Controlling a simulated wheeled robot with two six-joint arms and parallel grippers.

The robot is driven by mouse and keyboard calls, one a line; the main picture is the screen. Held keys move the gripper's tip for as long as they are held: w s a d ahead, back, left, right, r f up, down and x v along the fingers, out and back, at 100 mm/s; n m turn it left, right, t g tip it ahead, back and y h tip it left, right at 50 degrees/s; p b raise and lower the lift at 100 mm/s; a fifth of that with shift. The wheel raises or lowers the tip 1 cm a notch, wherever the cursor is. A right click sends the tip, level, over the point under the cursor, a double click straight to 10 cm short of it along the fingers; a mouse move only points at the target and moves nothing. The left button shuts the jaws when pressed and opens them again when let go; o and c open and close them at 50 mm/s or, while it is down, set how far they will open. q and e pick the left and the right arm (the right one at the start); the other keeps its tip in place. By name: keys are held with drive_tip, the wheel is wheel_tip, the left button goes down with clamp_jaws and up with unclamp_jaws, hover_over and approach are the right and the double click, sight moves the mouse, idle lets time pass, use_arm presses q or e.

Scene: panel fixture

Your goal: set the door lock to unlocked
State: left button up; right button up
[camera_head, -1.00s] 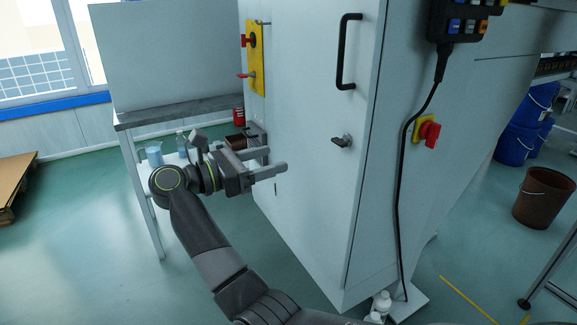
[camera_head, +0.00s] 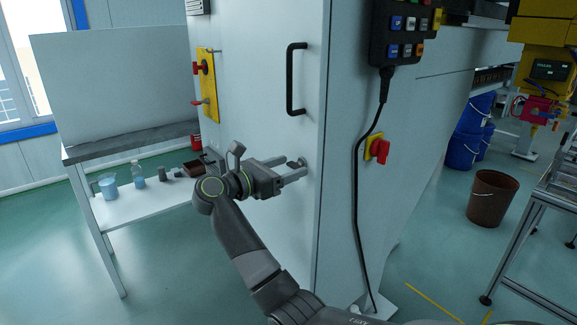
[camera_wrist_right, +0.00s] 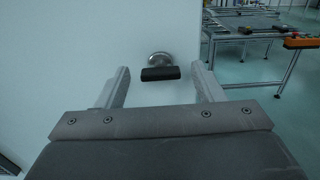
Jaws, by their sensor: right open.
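The door lock is a small knob (camera_wrist_right: 160,68) with a round metal base and a dark bar handle, on the white cabinet door (camera_head: 262,80). In the right wrist view its bar lies horizontal, between and just beyond my two fingertips. My right gripper (camera_head: 294,172) is open and reaches the door at the lock. It also shows in the right wrist view (camera_wrist_right: 162,84), with a finger on each side of the lock. In the head view the fingers partly cover the lock (camera_head: 299,162). My left gripper is not in view.
A black door handle (camera_head: 291,80) is above the lock. A red rotary switch (camera_head: 378,149) and a hanging cable (camera_head: 359,190) are on the cabinet's right side. A yellow panel with red levers (camera_head: 207,85) is at left. A shelf table (camera_head: 130,140) stands left of my arm.

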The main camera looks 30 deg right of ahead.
drive_tip(key=shift+d, duration=0.4)
drive_tip(key=shift+c, duration=0.4)
drive_tip(key=c, duration=0.9)
